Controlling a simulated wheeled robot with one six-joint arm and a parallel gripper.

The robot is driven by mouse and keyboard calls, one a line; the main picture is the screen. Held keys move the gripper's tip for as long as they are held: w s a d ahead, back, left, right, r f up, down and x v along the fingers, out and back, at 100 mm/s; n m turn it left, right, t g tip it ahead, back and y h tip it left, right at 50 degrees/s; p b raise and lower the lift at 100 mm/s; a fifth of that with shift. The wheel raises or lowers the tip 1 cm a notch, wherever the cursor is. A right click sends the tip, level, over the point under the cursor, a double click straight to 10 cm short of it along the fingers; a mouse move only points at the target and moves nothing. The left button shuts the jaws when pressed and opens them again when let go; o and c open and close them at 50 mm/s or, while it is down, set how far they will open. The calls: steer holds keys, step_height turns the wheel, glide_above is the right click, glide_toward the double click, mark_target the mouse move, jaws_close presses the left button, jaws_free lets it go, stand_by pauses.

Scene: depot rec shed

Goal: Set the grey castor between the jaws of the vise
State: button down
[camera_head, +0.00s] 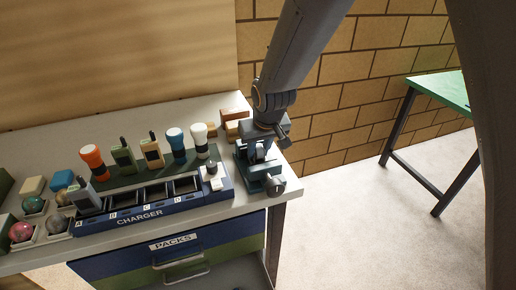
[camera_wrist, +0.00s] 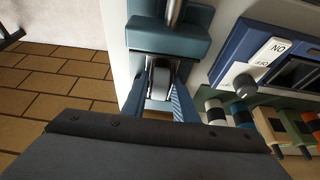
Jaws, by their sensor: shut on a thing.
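The teal vise (camera_head: 256,183) stands at the right front corner of the white bench; its body and metal screw also show at the top of the wrist view (camera_wrist: 165,42). My gripper (camera_head: 258,150) is right over the vise, pointing down. In the wrist view my gripper (camera_wrist: 159,98) has its two blue fingers on either side of the grey castor (camera_wrist: 157,80) and is shut on it. The castor is close against the near side of the visible teal jaw block. I cannot tell whether it is seated between the jaws. In the head view the castor is hidden.
The blue charger (camera_head: 140,215) with open slots and a switch box is just left of the vise. Torches and radios stand behind it. Wooden blocks (camera_head: 235,118) lie behind the vise, near the brick wall. Balls in trays (camera_head: 22,232) are far left. A green table (camera_head: 443,90) stands apart at right.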

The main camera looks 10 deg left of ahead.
steer(key=shift+f, duration=0.1)
steer(key=c, duration=1.4)
jaws_free()
steer(key=shift+r, duration=0.4)
steer(key=b+v, duration=0.2)
steer(key=v, duration=0.9)
steer(key=shift+s+r, duration=0.15)
steer(key=shift+r, duration=0.05)
steer(key=s+d+f+m, duration=0.2)
steer(key=s+d+f, duration=0.1)
steer(key=d, duration=0.7)
steer(key=s+d+f+m+g+h, duration=0.1)
steer(key=s+d, duration=0.4)
steer(key=d, duration=0.5)
steer(key=s+d+f+m+g+h, duration=0.1)
steer(key=s+d+f+m, duration=0.2)
steer(key=d, duration=0.7)
steer(key=shift+s+f, duration=0.55)
steer(key=shift+f, duration=0.4)
